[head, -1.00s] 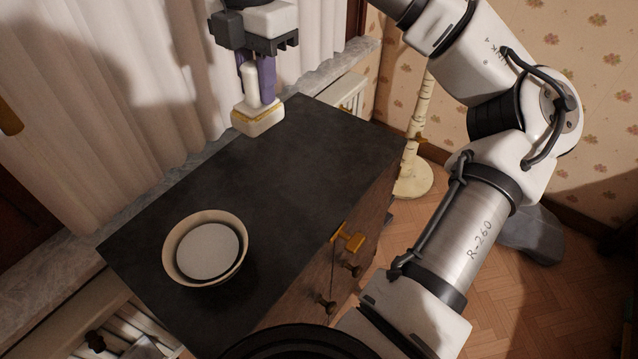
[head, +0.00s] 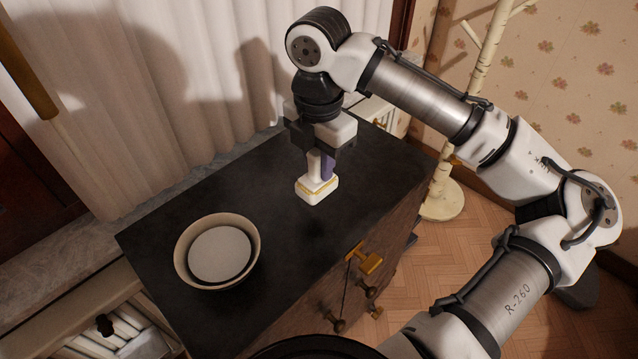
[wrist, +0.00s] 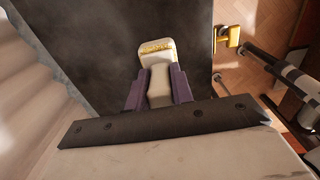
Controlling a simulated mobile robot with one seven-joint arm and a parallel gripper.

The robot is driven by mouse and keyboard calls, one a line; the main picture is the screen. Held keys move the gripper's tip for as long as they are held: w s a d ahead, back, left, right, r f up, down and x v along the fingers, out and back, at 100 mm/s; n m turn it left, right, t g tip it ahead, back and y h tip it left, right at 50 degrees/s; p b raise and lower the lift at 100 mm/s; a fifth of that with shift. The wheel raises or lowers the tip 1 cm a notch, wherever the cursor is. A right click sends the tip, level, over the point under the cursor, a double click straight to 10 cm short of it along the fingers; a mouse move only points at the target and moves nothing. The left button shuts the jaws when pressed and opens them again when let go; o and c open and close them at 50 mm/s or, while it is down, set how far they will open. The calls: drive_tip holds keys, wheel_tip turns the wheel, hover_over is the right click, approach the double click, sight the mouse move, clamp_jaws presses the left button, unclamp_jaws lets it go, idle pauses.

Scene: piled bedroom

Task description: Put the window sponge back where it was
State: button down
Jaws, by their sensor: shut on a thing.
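The window sponge (head: 314,190) is white with a yellow band near its base and a pale handle. It also shows in the wrist view (wrist: 156,53). My gripper (head: 321,165) is shut on its handle, with the purple fingers (wrist: 156,90) on either side. The sponge is upright, head down, over the middle of the dark cabinet top (head: 375,175). I cannot tell whether its base touches the top.
A beige bowl (head: 182,253) with a pale disc inside stands on the left of the cabinet top. White curtains (head: 200,80) hang behind. Yellow handles (head: 370,262) stick out at the front. A cream coat stand (head: 440,200) is at the right.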

sight(319, 185)
drive_tip(key=shift+f, duration=2.9)
drive_tip(key=shift+f, duration=0.1)
drive_tip(key=c, duration=1.2)
unclamp_jaws()
wheel_tip(319, 185, up, 12)
drive_tip(key=shift+r, duration=0.15)
drive_tip(key=shift+s+d, duration=0.1)
